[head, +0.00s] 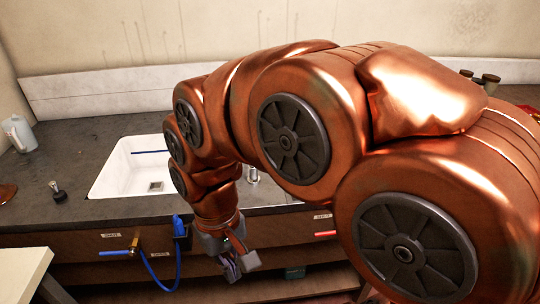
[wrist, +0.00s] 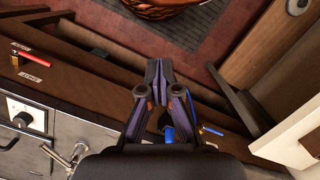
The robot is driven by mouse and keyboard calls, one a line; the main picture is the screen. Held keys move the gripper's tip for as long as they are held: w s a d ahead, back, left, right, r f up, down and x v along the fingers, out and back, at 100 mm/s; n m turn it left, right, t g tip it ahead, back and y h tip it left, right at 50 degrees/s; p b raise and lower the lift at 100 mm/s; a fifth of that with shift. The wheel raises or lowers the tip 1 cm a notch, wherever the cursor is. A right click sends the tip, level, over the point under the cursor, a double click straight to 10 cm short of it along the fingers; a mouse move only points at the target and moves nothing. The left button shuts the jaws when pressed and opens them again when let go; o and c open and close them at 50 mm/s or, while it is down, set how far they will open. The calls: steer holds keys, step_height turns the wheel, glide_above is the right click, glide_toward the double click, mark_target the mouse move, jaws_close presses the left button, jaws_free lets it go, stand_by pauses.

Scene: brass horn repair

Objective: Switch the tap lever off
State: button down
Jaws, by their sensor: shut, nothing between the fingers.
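Two small levers show on the brown front panel below the worktop. The blue lever (head: 114,253) lies about level at the left, joined to a brass valve body (head: 134,243); it also shows in the wrist view (wrist: 212,131). The red lever (head: 325,234) is at the right, partly hidden by my arm; in the wrist view its red handle (wrist: 36,59) points away from a brass body. I cannot tell which one is the tap lever. My gripper (head: 238,270) points down in front of the panel between them, shut and empty, touching neither; its fingertips (wrist: 157,82) meet in the wrist view.
A blue hose (head: 160,283) loops near the blue lever. A white sink (head: 117,178) is set into the dark worktop (head: 80,212). A pale table corner (head: 22,272) stands at lower left. A wicker basket (wrist: 160,8) lies on the floor mat.

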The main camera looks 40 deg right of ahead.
steer(key=w+d+r+m+y+p, duration=0.1)
steer(key=w+d+r+m, duration=0.25)
steer(key=w+d, duration=0.45)
steer(key=w+d+r+m+p, duration=0.1)
steer(key=w+d+r+m, duration=0.2)
steer(key=w+d+r, duration=0.5)
steer(key=w+d+f+m+t+p, duration=0.15)
steer(key=d+m, duration=0.25)
steer(key=d, duration=0.6)
steer(key=w+d+f+m+b, duration=0.15)
steer(key=d+m, duration=0.35)
steer(key=d, duration=0.6)
steer(key=a+f, duration=0.5)
steer(key=f, duration=0.6)
steer(key=shift+s+a+y, duration=0.3)
steer(key=shift+a+y, duration=0.1)
